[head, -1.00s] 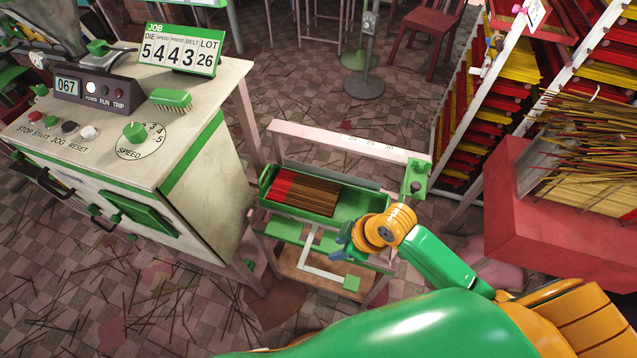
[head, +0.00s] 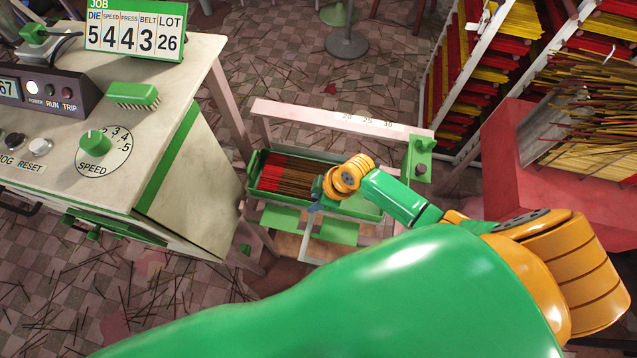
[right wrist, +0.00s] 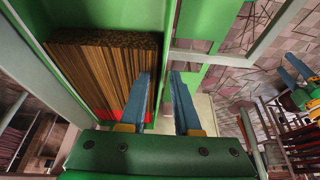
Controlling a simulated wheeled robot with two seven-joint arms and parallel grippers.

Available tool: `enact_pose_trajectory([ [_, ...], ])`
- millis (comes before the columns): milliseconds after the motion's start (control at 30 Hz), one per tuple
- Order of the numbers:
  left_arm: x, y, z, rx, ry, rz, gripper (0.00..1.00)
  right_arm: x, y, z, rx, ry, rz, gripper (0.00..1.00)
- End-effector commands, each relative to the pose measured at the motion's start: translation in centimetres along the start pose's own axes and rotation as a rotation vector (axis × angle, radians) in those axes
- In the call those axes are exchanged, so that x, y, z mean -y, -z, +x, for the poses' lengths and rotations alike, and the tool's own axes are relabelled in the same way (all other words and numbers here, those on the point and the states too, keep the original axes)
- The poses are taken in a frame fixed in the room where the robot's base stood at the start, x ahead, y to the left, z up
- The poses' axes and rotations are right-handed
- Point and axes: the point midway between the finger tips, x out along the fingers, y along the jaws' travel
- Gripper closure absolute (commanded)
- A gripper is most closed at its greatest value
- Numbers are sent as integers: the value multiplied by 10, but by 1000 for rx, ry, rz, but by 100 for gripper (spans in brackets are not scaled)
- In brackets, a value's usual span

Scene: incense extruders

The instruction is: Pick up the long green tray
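The long green tray (head: 253,170) lies on a pale stand in the head view, with red-tipped brown incense sticks (head: 285,178) in its left part. Its bare green floor (right wrist: 120,14) and the sticks (right wrist: 105,70) show in the right wrist view. My right gripper (head: 316,193) is at the tray's near long side; its wrist hides part of the tray. In the right wrist view its blue fingers (right wrist: 160,76) are apart, one over the sticks and one beyond the tray's long edge. I cannot tell whether they touch the tray.
The stand's pale back rail (head: 330,117) rises behind the tray, with a green block (head: 420,160) at its right end. A machine cabinet (head: 190,175) stands close on the left. A red bin of sticks (head: 510,150) is on the right. Loose sticks litter the floor.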

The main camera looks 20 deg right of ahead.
Motion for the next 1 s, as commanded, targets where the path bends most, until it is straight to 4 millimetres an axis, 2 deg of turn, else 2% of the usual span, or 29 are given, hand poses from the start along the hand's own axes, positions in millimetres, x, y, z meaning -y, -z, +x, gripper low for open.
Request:
enact_pose_trajectory([
  [33,0,0,0,-1,0,0,42,0,0,0,0,0,0,86],
  [100,0,0,0,-1,0,0,42,0,0,0,0,0,0,100],
  [1000,-1,0,0,1,-1,-1,42,0,0,0,0,-1,1,100],
])
